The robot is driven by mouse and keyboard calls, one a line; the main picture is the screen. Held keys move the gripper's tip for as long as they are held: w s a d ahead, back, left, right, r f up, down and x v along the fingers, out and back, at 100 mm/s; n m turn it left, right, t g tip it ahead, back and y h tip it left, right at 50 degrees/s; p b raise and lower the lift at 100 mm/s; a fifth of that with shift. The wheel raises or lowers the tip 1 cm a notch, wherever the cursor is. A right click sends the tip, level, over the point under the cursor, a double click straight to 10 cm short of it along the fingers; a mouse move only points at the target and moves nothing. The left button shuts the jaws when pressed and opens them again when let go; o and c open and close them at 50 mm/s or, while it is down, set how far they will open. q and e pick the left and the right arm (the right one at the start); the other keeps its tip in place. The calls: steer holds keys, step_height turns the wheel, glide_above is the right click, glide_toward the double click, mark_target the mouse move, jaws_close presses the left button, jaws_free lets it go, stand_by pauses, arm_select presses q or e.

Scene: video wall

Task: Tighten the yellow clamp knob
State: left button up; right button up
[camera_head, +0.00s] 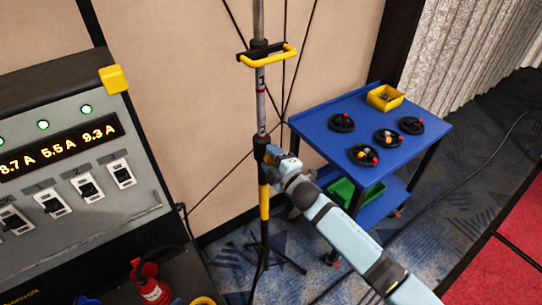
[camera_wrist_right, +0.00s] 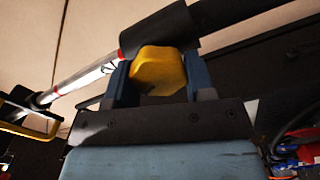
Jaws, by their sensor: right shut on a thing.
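The yellow clamp knob (camera_wrist_right: 158,70) shows large in the right wrist view, between the two blue fingers of my right gripper (camera_wrist_right: 158,82). The fingers are shut on it from both sides. The knob sits against a black clamp collar (camera_wrist_right: 160,30) on a pole. In the head view my right gripper (camera_head: 271,156) is at the upright pole (camera_head: 261,100), at the collar. The gripper mostly hides the knob there. My left gripper is not in view.
A yellow handle (camera_head: 268,56) crosses the pole higher up. A blue cart (camera_head: 345,105) with black round items and a yellow bin (camera_head: 384,97) stands right. A grey control panel (camera_head: 85,165) with lit readouts stands left. Thin black cables run behind the pole.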

steer(key=m+p, duration=0.1)
steer(key=m, duration=0.4)
steer(key=shift+r+p, duration=0.15)
steer(key=shift+p, duration=0.15)
steer(key=shift+m, duration=0.3)
steer(key=o, duration=0.9)
steer(key=b+v, duration=0.1)
steer(key=v, duration=1.2)
steer(key=shift+s+d, duration=0.25)
steer(key=shift+d, duration=0.05)
